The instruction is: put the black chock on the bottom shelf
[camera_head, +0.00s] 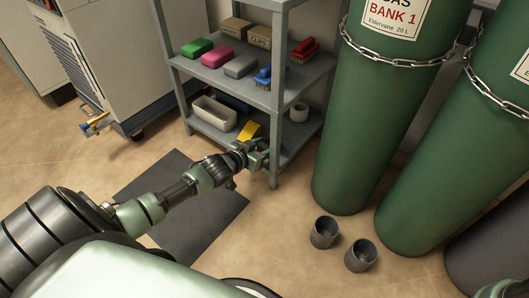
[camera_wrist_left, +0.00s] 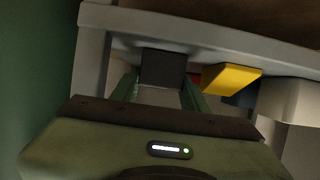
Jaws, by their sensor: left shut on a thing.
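My left gripper (camera_head: 258,153) reaches to the front edge of the shelf unit at the level of the bottom shelf (camera_head: 224,143). In the left wrist view the gripper (camera_wrist_left: 163,92) is shut on the black chock (camera_wrist_left: 163,68), a dark block between the green fingertips. In the head view I cannot make out the chock behind the gripper. A yellow chock (camera_head: 249,131) lies on the bottom shelf close beside the gripper; it also shows in the left wrist view (camera_wrist_left: 231,78). I cannot tell whether the black chock touches the shelf.
The shelf above (camera_head: 222,82) holds boxes, coloured blocks and brushes. Green gas cylinders (camera_head: 388,120) stand to the right. Two dark cups (camera_head: 324,232) are on the floor near a dark mat (camera_head: 165,178).

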